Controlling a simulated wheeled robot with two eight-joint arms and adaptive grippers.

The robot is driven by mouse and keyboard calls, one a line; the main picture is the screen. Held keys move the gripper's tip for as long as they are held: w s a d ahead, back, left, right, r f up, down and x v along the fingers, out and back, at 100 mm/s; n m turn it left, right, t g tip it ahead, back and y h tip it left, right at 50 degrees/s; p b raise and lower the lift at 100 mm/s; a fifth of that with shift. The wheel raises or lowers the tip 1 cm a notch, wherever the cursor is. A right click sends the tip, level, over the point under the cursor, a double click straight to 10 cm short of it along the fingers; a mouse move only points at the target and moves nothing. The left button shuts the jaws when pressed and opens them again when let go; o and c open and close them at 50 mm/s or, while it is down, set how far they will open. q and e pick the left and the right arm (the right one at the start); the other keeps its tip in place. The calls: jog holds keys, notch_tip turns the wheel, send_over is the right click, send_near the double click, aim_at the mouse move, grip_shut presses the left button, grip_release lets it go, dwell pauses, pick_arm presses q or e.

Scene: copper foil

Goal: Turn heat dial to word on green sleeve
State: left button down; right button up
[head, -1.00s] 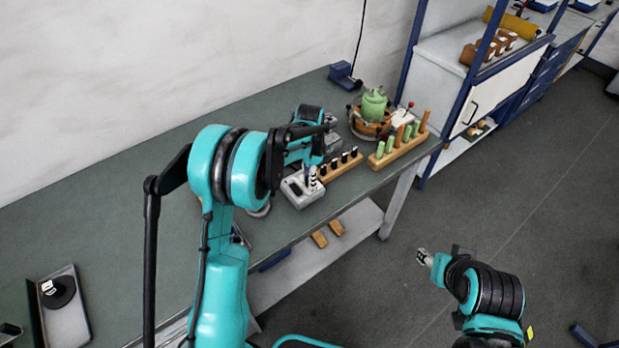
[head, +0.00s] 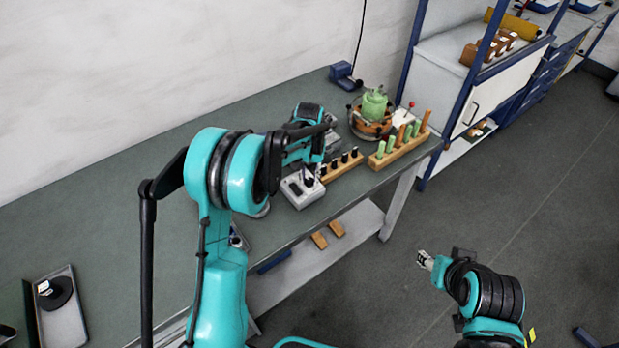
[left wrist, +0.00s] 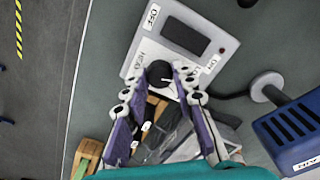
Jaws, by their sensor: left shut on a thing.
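The grey control box (head: 301,193) stands on the bench. In the left wrist view the control box (left wrist: 190,28) shows a dark panel, an OFF label and other labels too small to read surely. My left gripper (left wrist: 163,77) is shut on its black heat dial (left wrist: 159,71), with a fingertip on each side. In the head view my left gripper (head: 311,172) is partly hidden by its arm. Green sleeves (head: 385,148) stand on pegs in a wooden rack (head: 400,155); any word on them is too small to read. My right gripper (head: 425,260) hangs over the floor, away from the bench.
A wooden block with black-topped pieces (head: 342,165) stands beside the box. A green object on a round orange base (head: 372,112) stands behind the rack. A blue unit (left wrist: 292,135) is at the right in the left wrist view. A tray (head: 62,310) lies far left.

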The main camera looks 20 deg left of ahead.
pick_arm(q)
jog(key=n, duration=0.5)
jog(key=shift+n, duration=0.4)
dwell(0.3)
jog(key=c, duration=1.2)
grip_release()
